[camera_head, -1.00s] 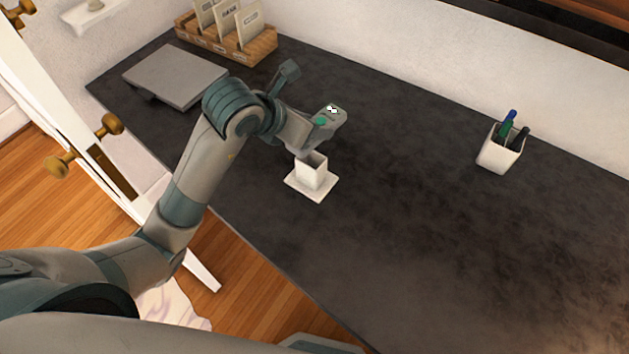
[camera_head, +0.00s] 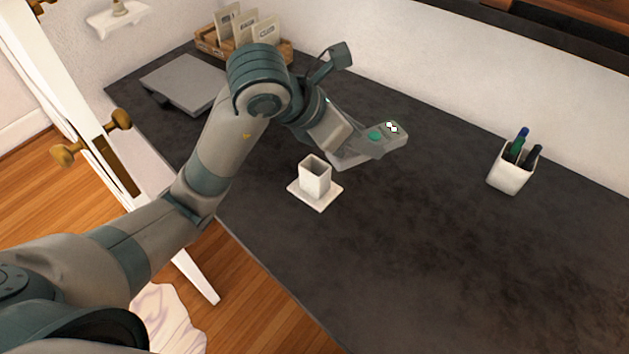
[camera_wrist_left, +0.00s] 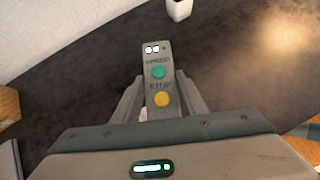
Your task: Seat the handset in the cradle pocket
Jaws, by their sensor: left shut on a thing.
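The handset (camera_head: 393,136) is a grey bar with a small display and a green button; in the left wrist view the handset (camera_wrist_left: 157,85) also shows a yellow button. My left gripper (camera_head: 360,152) is shut on the handset and holds it above the desk, to the right of and behind the cradle. The handset's display end points away from the gripper. The cradle (camera_head: 322,198) is a white square cup on a flat square base, upright on the desk, its pocket open at the top and looking empty. My right gripper is not in view.
A white pen cup (camera_head: 511,174) with several pens stands at the right. A closed grey laptop-like slab (camera_head: 183,82) and a wooden card rack (camera_head: 284,50) are at the back left. The dark desk (camera_head: 450,270) is clear at the front and right.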

